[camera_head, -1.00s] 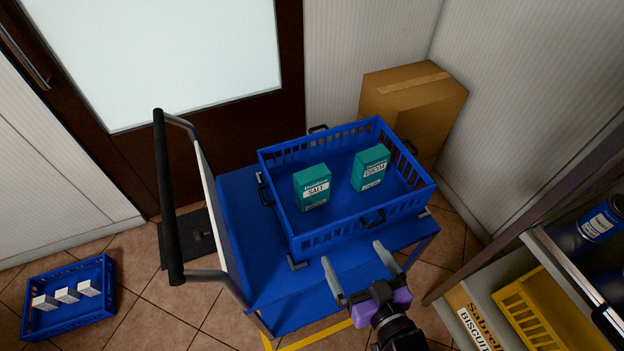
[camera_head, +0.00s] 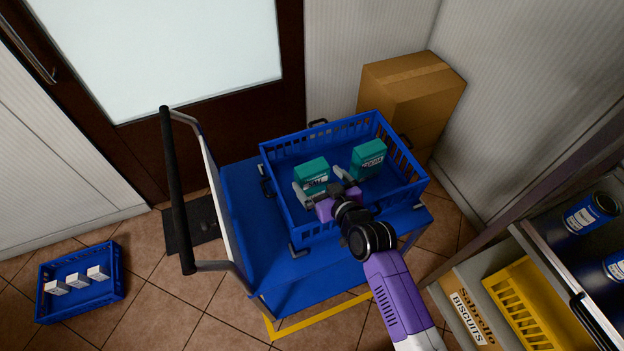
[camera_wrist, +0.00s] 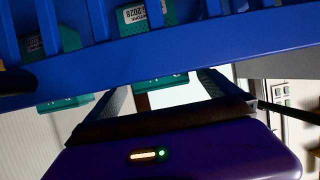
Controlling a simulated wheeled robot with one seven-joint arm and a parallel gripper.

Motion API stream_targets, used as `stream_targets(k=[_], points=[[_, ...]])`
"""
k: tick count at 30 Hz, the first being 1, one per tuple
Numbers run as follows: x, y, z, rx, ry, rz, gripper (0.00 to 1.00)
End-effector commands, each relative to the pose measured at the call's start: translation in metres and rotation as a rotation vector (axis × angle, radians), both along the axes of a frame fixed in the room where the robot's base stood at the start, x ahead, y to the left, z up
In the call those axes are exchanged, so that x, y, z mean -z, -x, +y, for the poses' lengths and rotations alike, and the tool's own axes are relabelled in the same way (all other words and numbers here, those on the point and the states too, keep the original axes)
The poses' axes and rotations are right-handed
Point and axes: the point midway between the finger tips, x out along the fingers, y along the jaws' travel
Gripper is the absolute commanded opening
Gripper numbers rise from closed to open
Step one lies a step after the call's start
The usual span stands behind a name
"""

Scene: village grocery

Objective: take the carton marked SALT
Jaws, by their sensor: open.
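The teal SALT carton (camera_head: 312,172) stands upright in the blue crate on the cart, its white label partly hidden by my gripper. My gripper (camera_head: 317,180) is open at the crate's near side, one finger on each side of the carton's near face. I cannot tell whether the fingertips reach past that face. In the wrist view the carton (camera_wrist: 160,82) shows between the fingers, partly behind the crate's blue rim. The similar COCOA carton (camera_head: 368,160) stands to the right, just beyond my right finger.
The crate (camera_head: 405,198) has slatted walls, and its near wall lies close under my gripper. The blue cart (camera_head: 240,190) has a black handle at left. A cardboard box (camera_head: 410,90) stands behind. A shelf with a yellow crate (camera_head: 530,300) is at right. A small blue crate (camera_head: 105,290) is on the floor.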

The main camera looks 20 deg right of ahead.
Motion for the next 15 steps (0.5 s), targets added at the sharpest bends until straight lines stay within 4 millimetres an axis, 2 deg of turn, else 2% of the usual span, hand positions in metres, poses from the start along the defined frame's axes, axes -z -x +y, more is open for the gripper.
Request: stream_targets(k=[9, 15], points=[[0.011, -0.036, 0.001, 0.001, 0.002, 0.000, 1.00], [0.016, -0.044, 0.002, 0.002, 0.001, 0.000, 1.00]])
